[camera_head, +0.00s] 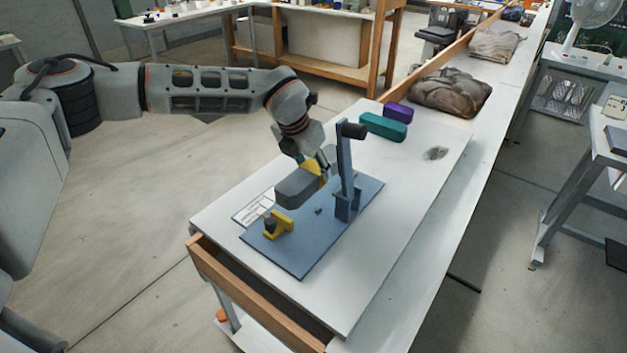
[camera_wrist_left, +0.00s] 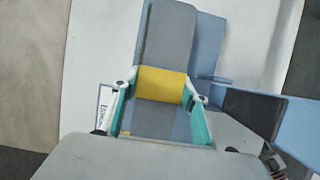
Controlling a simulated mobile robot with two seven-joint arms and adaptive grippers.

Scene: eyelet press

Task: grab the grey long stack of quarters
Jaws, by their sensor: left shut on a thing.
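The grey long stack (camera_head: 297,189) is a rounded block over the blue baseplate (camera_head: 290,258) of the press. In the left wrist view the stack (camera_wrist_left: 165,35) runs away from me, with a yellow band (camera_wrist_left: 162,83) across it. My left gripper (camera_head: 312,167) is at the stack's far part, beside the press's upright lever. Its teal fingers (camera_wrist_left: 160,98) lie on either side of the stack at the yellow band, shut on it. Whether the stack touches the baseplate is unclear. My right gripper is not in view.
The blue upright post (camera_head: 345,165) with a black knob stands close right of the gripper. A yellow clamp (camera_head: 279,223) sits on the plate's near side. Teal (camera_head: 383,127) and purple (camera_head: 398,112) blocks lie farther back.

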